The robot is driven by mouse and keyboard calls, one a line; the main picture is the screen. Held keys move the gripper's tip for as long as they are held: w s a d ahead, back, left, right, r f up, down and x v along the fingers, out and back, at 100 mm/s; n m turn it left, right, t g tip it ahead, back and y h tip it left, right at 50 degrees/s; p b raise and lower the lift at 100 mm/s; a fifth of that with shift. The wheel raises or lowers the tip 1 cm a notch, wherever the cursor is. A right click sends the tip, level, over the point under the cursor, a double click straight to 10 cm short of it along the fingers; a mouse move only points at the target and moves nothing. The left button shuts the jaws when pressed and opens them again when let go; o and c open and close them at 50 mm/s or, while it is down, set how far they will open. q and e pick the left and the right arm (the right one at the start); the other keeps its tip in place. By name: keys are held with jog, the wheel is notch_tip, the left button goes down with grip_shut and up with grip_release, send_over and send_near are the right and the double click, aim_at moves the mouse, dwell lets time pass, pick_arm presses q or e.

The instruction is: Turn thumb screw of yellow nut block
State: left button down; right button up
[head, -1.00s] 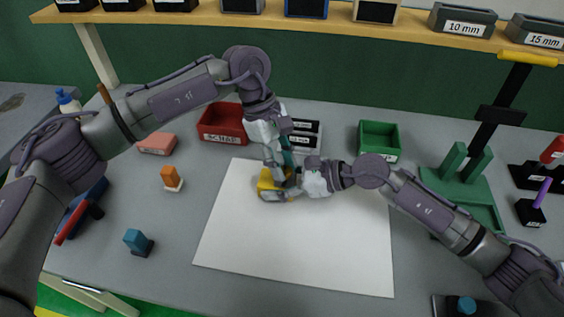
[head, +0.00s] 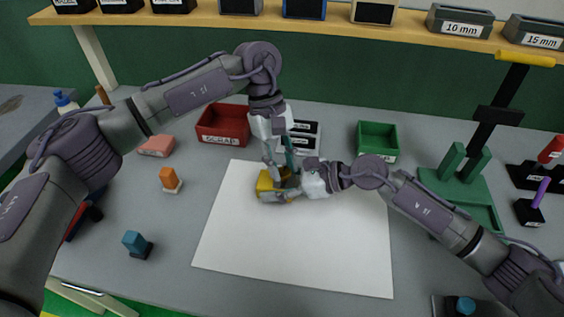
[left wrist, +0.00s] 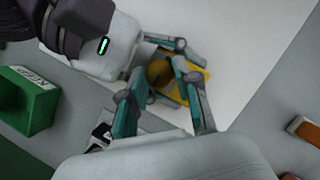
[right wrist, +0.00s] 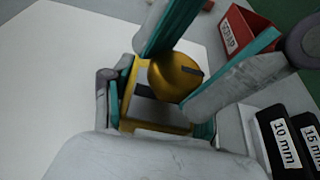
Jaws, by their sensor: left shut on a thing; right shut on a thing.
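The yellow nut block (head: 266,184) is on the white sheet, partly hidden by both grippers in the head view. Its round yellow thumb screw, with a dark mark, faces up in the right wrist view (right wrist: 176,76); it also shows in the left wrist view (left wrist: 159,73). My left gripper (head: 277,172) comes down from above, its fingers shut around the thumb screw. My right gripper (head: 286,188) reaches in from the right and is shut on the sides of the block, as the right wrist view shows (right wrist: 160,112).
Orange (head: 170,179) and blue (head: 137,243) pieces lie left. A green fixture (head: 462,190) stands right. The sheet's front is clear.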

pick_arm(q)
jog(key=shift+s, duration=0.1)
pick_arm(e)
jog(key=shift+f, duration=0.1)
pick_arm(q)
jog(key=c, duration=0.8)
grip_release()
jog(key=n+t, duration=0.1)
jog(key=n, duration=0.2)
jog(key=shift+a+h, duration=0.15)
jog(key=shift+h, duration=0.25)
jog(key=n+t, duration=0.1)
jog(key=n, duration=0.3)
jog(key=shift+s+h, duration=0.15)
jog(key=shift+h, duration=0.25)
jog(key=n+t, duration=0.1)
jog(key=n, duration=0.2)
jog(key=n+t, duration=0.2)
jog(key=n, duration=0.2)
jog(key=shift+s, duration=0.2)
jog(key=v, duration=1.2)
jog(key=shift+a, duration=0.1)
